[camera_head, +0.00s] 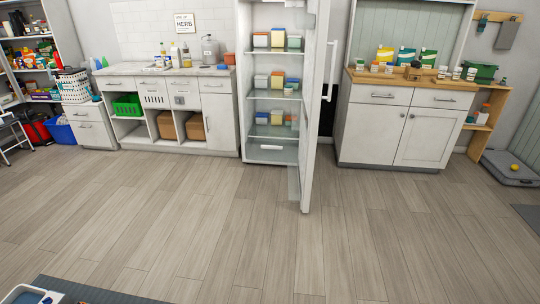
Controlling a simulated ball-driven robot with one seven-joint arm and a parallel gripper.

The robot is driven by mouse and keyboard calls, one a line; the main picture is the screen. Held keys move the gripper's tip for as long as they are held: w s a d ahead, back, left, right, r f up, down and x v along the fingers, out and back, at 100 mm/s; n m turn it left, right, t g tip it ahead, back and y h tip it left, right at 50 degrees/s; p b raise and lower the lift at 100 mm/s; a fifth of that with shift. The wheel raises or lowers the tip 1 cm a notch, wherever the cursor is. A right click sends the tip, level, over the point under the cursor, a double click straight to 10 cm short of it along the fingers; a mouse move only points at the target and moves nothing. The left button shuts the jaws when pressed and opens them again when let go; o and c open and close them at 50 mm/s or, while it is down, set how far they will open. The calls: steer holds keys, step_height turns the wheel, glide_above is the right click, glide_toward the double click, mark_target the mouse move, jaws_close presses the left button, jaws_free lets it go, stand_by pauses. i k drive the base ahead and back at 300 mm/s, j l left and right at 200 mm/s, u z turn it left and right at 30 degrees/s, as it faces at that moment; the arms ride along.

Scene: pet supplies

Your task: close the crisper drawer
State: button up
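An upright white fridge (243,100) stands open against the back wall. Its door (314,110) is swung out towards me on the right side. Several food containers stand on its shelves (275,94). A pale, translucent compartment (267,152) is at the bottom of the fridge and looks like the crisper drawer; I cannot tell how far out it is. Another pale, translucent piece (293,184) shows low beside the door's inner side; I cannot tell whether it is a door bin or part of a drawer. My gripper is not in view.
The wooden floor (215,225) in front of the fridge is wide and clear. A counter with cabinets (180,72) stands left of the fridge, and a wood-topped cabinet (375,135) stands right of the door. A dark mat (85,292) with a tray (35,296) is at the bottom left.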

mark_target(274, 147)
steer(key=i+l+z, duration=0.2)
steer(key=i+l, duration=0.2)
steer(key=i+l+z, duration=0.2)
steer(key=i+l, duration=0.15)
steer(key=i, duration=0.15)
steer(key=i+u, duration=0.15)
steer(key=i, duration=0.35)
steer(key=i+l+u, duration=0.1)
steer(key=i, duration=0.35)
steer(key=i+l+u, duration=0.15)
steer(key=i, duration=0.35)
steer(key=i+l+u, duration=0.15)
steer(key=i, duration=0.3)
steer(key=i+j+u, duration=0.25)
steer(key=i+u, duration=0.65)
steer(key=i, duration=0.2)
steer(key=i+l+u, duration=0.2)
steer(key=i+u, duration=0.25)
steer(key=i, duration=0.15)
steer(key=i+j+z, duration=0.1)
steer(key=i, duration=0.3)
steer(key=i+j+z, duration=0.1)
steer(key=i, duration=0.3)
steer(key=i+j+z, duration=0.1)
steer(key=i, duration=0.3)
steer(key=i+j+z, duration=0.95)
steer(key=i+j, duration=0.05)
steer(key=i, duration=0.05)
